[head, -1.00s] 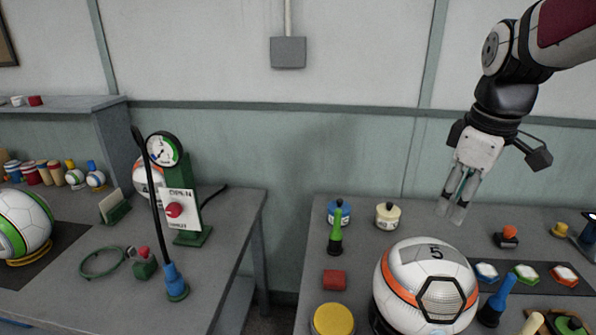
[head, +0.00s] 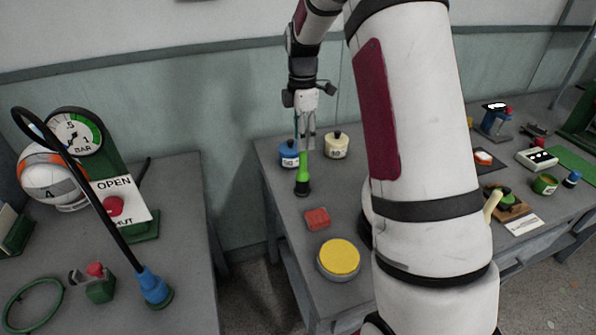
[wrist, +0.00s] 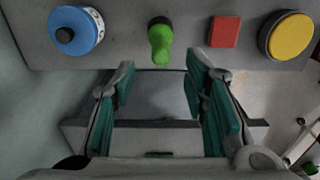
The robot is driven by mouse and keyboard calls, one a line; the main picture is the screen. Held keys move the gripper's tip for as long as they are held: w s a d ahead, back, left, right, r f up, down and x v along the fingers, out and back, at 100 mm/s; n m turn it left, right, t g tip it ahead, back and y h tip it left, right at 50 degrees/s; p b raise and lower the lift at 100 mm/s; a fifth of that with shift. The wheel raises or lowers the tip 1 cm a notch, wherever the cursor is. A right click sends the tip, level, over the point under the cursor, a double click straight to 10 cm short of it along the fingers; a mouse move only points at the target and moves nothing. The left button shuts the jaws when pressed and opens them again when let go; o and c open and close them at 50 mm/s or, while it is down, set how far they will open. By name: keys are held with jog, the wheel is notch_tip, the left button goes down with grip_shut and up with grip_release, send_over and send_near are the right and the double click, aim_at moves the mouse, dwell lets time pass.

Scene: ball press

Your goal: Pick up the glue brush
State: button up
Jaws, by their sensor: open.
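The glue brush (head: 303,174), with a bright green handle and a dark base, stands upright on the right-hand bench near its left edge. My gripper (head: 305,143) is open and points down at the handle's top, overlapping it in the head view. In the wrist view, the brush (wrist: 160,42) is centred just beyond the two open fingertips (wrist: 160,68), with nothing held between them. Whether the fingers reach past the handle's top is hard to tell.
A blue pot (head: 289,154) and a cream pot (head: 336,146) stand close beside the brush. A red block (head: 317,219) and a yellow-topped tin (head: 339,258) are nearer the front. My arm hides much of the bench. A gap separates the benches.

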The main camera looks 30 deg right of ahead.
aim_at(303, 161)
jog(key=shift+d+f+p, duration=0.15)
jog(key=shift+f+p, duration=0.15)
jog(key=shift+f, duration=4.1)
grip_shut()
